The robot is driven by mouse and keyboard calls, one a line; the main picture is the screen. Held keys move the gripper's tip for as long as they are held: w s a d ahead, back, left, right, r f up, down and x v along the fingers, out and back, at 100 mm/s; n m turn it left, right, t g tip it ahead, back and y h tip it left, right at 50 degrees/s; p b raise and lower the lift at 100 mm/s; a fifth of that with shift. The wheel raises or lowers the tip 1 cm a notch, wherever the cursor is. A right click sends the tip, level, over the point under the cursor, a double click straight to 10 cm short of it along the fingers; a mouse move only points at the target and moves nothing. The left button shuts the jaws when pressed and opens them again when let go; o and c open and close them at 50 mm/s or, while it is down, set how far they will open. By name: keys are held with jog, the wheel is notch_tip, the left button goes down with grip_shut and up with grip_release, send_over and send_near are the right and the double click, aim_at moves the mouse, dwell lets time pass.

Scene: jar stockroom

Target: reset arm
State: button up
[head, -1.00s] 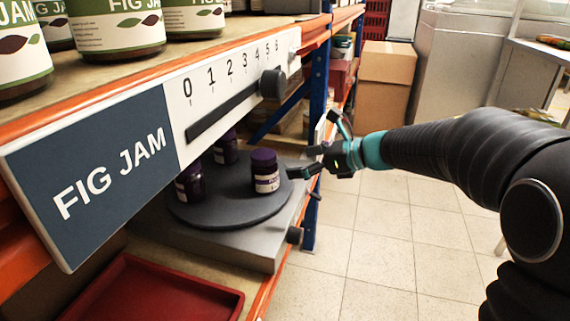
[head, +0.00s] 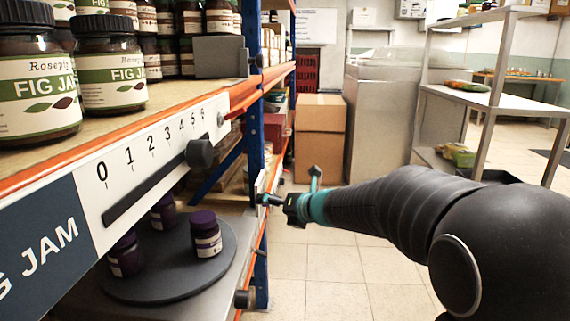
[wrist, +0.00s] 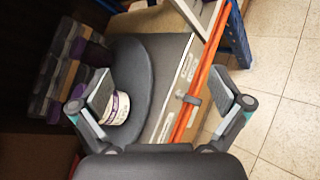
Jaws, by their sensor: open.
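My gripper (head: 289,204) is open and empty in the head view, held out over the aisle just right of the shelf's orange edge. In the wrist view its two fingers (wrist: 163,104) stand wide apart, with the shelf edge between them. Several purple-lidded jars stand on a dark round turntable on the lower shelf. The nearest jar (head: 206,236) is upright near the turntable's right side, left of my gripper and apart from it. In the wrist view a jar (wrist: 116,108) shows beside the left finger, partly hidden by it.
The turntable (head: 165,292) sits under a shelf of fig jam jars (head: 110,75). A slider knob (head: 199,153) sticks out from the numbered scale (head: 150,150). A blue post (head: 257,160) stands near my gripper. Cardboard boxes (head: 320,140) stand behind; the tiled floor (head: 340,297) is clear.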

jog(key=s+d+f+m+h, duration=0.2)
jog(key=s+d+m+h, duration=0.35)
jog(key=d+m, duration=0.6)
jog(key=s+d+f+m+h, duration=0.1)
jog(key=s+d+m+h, duration=0.6)
jog(key=m, duration=0.7)
jog(key=s+m+g+y+p, duration=0.2)
jog(key=s+m, duration=0.9)
jog(key=s, duration=1.3)
jog(key=shift+s+d+r+g+y+p, duration=0.15)
jog(key=shift+d+r+g+y+p, duration=0.2)
jog(key=shift+g+y, duration=0.6)
jog(key=shift+a+g+h, duration=0.1)
jog(key=shift+g+h, duration=0.15)
jog(key=shift+h, duration=0.05)
